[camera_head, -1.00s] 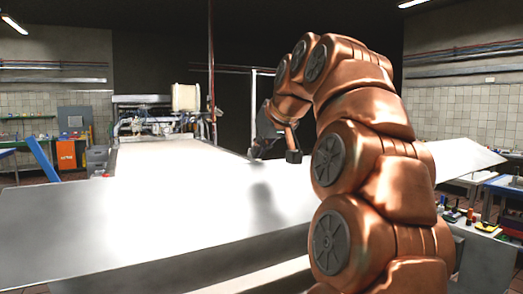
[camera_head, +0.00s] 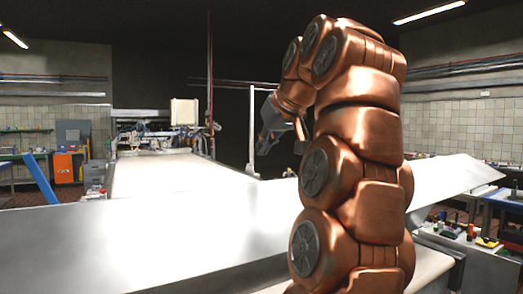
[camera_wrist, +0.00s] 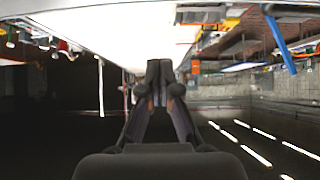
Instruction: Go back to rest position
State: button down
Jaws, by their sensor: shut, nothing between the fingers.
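My gripper (camera_head: 266,142) is at the end of my copper-coloured arm, in the air above the far edge of the white work surface. It is partly hidden by my arm in the head view. In the wrist view my gripper (camera_wrist: 160,75) has its two dark fingers together at the tips, with nothing between them. The wrist picture is upside down, with the ceiling lights at the bottom. My arm rises at the right of the head view and bends over at the top.
A wide metal work surface (camera_head: 110,245) crosses the front, bare where it shows. A long pale conveyor (camera_head: 160,172) runs back to a machine (camera_head: 160,135). An orange bin (camera_head: 63,167) stands at left. A side table (camera_head: 465,245) with small items is at right.

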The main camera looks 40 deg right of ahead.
jog(key=shift+p+v, duration=0.8)
jog(key=shift+v, duration=0.9)
jog(key=shift+w, duration=0.15)
